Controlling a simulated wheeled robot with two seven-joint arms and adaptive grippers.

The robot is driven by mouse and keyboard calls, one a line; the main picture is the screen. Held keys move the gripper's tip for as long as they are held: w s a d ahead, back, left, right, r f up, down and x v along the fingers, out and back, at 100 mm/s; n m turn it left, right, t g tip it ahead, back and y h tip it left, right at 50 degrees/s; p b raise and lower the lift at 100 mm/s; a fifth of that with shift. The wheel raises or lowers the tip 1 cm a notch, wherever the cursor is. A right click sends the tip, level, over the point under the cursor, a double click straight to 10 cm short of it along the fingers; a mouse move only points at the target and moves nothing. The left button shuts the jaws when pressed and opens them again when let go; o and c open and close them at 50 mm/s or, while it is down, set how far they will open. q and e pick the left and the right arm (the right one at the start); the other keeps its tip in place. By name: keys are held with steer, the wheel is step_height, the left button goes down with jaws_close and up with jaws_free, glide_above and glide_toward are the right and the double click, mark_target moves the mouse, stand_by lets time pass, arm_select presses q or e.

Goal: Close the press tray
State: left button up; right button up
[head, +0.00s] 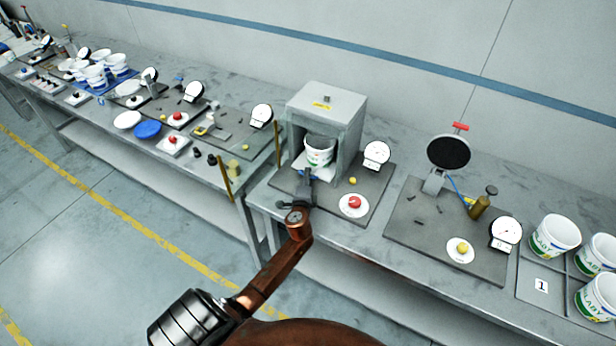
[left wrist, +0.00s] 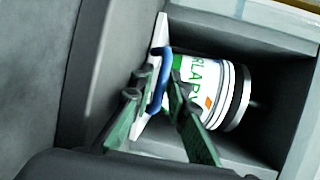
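The press (head: 331,101) is a grey box with an open front on a dark board. A white labelled bucket (head: 319,150) stands inside it, on the press tray. The left wrist view shows the bucket (left wrist: 207,88) within the grey walls, the tray's white front (left wrist: 158,42), and its blue handle (left wrist: 156,100). My left gripper (head: 306,180) is at the front of the press. Its green fingertips (left wrist: 163,85) lie on either side of the blue handle and look closed on it. Part of the tray is hidden behind the gripper and bucket. My right gripper is not in view.
A white dial (head: 377,154) and a red button (head: 354,203) are right of the press. Farther right are a round black plate (head: 449,152) on a stand and white buckets (head: 554,236). A yellow post (head: 225,178) stands at the table edge on the left.

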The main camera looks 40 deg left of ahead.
arm_select(q)
steer(key=shift+o, duration=1.1)
steer(key=shift+d, duration=0.1)
steer(key=shift+s+d, duration=0.1)
steer(key=shift+v, duration=3.85)
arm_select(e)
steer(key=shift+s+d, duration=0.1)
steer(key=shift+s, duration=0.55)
arm_select(q)
steer(key=shift+c, duration=0.4)
